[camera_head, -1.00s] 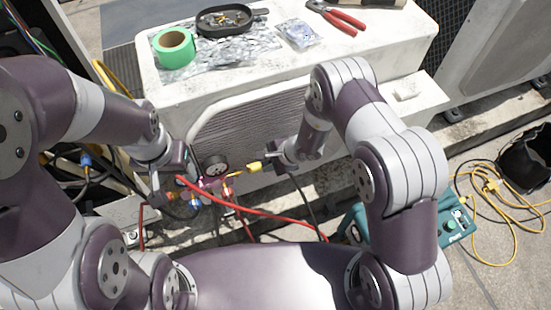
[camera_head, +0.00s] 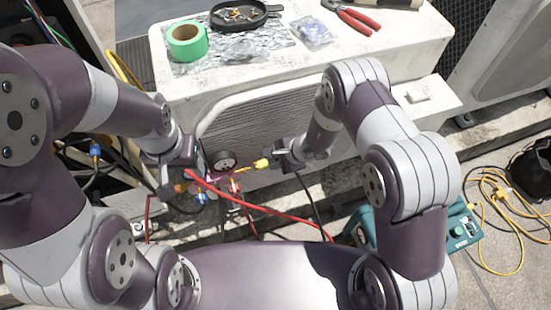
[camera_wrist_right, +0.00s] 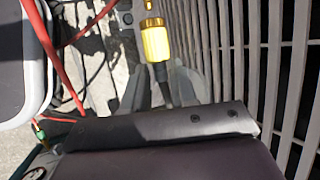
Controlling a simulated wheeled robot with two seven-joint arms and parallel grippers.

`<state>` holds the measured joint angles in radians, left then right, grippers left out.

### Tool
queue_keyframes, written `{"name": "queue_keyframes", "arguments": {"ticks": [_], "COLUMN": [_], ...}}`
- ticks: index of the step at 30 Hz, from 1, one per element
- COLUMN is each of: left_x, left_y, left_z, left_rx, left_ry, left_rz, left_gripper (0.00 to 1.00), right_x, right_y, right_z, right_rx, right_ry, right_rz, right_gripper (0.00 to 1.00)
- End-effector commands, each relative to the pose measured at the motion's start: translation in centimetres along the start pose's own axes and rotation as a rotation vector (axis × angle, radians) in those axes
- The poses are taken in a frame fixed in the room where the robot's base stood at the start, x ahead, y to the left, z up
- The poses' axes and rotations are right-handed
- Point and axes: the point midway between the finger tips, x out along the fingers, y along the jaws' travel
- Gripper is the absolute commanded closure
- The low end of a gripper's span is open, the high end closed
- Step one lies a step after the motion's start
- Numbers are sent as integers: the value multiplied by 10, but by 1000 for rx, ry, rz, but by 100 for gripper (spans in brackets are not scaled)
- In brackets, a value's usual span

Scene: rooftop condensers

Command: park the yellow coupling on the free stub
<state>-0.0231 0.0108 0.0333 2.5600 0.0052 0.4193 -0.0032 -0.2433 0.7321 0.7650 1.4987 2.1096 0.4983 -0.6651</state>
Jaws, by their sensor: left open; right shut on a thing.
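The yellow coupling (camera_head: 262,164) is held in front of the condenser's grille, to the right of a manifold with a round gauge (camera_head: 224,160). My right gripper (camera_head: 274,160) is shut on it. In the right wrist view the yellow coupling (camera_wrist_right: 156,42) stands out beyond the fingers, with a dark hose behind it. A small brass fitting (camera_wrist_right: 149,8) lies just past its tip; I cannot tell whether they touch. My left gripper (camera_head: 180,174) is open beside the manifold's left side; its fingertips are partly hidden. I cannot make out the free stub clearly.
A red hose (camera_head: 265,212) runs from the manifold to the lower right. The white condenser (camera_head: 385,50) carries green tape (camera_head: 187,41), a black tray (camera_head: 240,15) and red pliers (camera_head: 355,18). A teal machine (camera_head: 458,236) and a yellow cable (camera_head: 490,220) are at right.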

Motion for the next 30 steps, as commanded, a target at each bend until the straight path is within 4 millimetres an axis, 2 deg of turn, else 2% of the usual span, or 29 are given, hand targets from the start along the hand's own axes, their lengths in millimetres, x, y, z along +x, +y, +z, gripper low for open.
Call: {"name": "queue_keyframes", "arguments": {"ticks": [30], "left_x": [9], "left_y": [0], "left_z": [1], "left_rx": [0], "left_ry": [0], "left_rz": [0], "left_gripper": [40], "right_x": [6], "right_y": [0], "right_z": [16], "right_rx": [0], "right_ry": [0], "right_rz": [0], "right_gripper": [100]}}
